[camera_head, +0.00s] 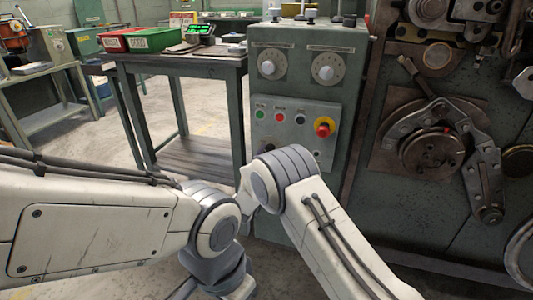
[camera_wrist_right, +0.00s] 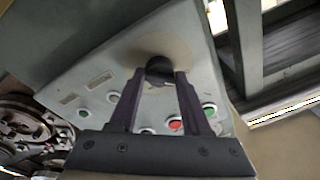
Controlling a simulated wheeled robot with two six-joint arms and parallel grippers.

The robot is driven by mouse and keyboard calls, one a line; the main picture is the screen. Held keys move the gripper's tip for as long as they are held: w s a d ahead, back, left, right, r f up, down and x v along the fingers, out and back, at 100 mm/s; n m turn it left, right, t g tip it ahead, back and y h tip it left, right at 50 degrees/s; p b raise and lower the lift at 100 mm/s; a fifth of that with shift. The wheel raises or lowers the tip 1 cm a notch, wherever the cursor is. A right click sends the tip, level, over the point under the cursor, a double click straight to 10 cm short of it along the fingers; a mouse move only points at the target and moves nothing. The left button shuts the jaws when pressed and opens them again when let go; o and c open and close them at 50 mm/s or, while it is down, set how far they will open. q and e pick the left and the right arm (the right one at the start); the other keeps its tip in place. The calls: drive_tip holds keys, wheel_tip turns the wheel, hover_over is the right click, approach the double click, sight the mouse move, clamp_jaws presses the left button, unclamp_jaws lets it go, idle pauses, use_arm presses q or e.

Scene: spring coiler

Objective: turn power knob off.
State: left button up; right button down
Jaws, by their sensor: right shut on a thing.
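A dark round knob (camera_wrist_right: 160,69) sits on a pale round plate (camera_wrist_right: 172,46) on the control panel, in the right wrist view. My right gripper (camera_wrist_right: 160,76) has one dark finger on each side of the knob and is shut on it. The fingers point straight at the panel. In the head view, the panel (camera_head: 295,112) is on the front of a green cabinet, and my arm links cover its lower edge. My right fingers are hidden there. My left arm comes in from the left, with no left fingers showing.
The panel carries a green button (camera_head: 260,115), a red button (camera_head: 279,117) and a red-and-yellow emergency stop (camera_head: 324,127). Two dials (camera_head: 267,69) (camera_head: 326,73) are above. Coiler machinery (camera_head: 432,150) stands at right, a workbench (camera_head: 178,58) at left. Both arms are close together before the cabinet.

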drive_tip(key=shift+d+f, duration=0.1)
drive_tip(key=shift+f, duration=0.15)
drive_tip(key=shift+c, duration=2)
unclamp_jaws()
drive_tip(key=shift+r, duration=0.1)
drive_tip(key=shift+s, duration=0.1)
drive_tip(key=p+v, duration=0.2)
drive_tip(key=v, duration=0.8)
drive_tip(key=shift+s+p, duration=0.2)
drive_tip(key=shift+p, duration=0.15)
